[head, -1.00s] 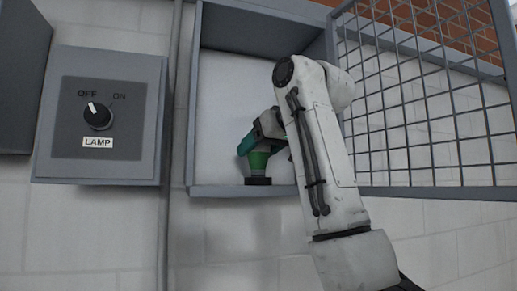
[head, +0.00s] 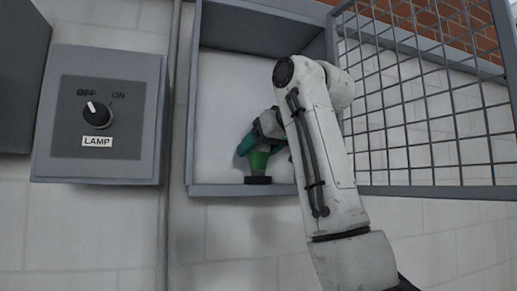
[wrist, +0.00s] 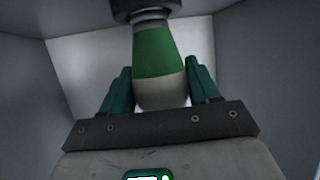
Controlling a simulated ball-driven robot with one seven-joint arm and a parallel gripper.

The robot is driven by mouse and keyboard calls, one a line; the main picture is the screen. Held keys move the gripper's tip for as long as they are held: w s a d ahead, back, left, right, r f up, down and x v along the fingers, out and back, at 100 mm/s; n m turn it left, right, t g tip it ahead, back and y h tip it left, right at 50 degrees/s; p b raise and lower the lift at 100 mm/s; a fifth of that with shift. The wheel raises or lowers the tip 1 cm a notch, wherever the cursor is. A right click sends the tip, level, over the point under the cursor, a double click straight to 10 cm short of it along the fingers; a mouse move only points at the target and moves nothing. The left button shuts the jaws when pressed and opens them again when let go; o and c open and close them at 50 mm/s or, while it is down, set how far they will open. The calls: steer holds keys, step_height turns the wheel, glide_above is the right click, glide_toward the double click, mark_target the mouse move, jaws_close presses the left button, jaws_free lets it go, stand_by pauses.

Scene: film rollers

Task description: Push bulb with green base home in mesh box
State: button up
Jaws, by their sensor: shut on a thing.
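The bulb with the green base (head: 258,161) stands upright over the black socket (head: 257,180) on the floor of the mesh box (head: 243,190). In the wrist view the bulb (wrist: 154,52) shows a green band and a pale rounded end. A strip of metal collar (wrist: 149,16) shows between the green band and the dark socket (wrist: 147,6). My gripper (head: 262,150) is shut on the bulb, with teal fingers on either side of its pale end. How deep the bulb sits in the socket is hard to tell.
The mesh door (head: 430,110) stands open to the right. The box's side walls and top edge surround my gripper. A grey lamp switch box (head: 98,115) is on the wall at left, its knob pointing at OFF. A vertical pipe (head: 172,100) runs between the boxes.

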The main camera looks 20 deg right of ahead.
steer(key=shift+f+b, duration=0.45)
steer(key=shift+f, duration=0.45)
stand_by(0.8)
steer(key=o, duration=0.9)
steer(key=shift+w, duration=0.1)
steer(key=o, duration=0.4)
steer(key=shift+r, duration=0.25)
steer(key=shift+o, duration=0.2)
steer(key=shift+r, duration=0.2)
steer(key=shift+r+p, duration=1.15)
steer(key=shift+r, duration=2.2)
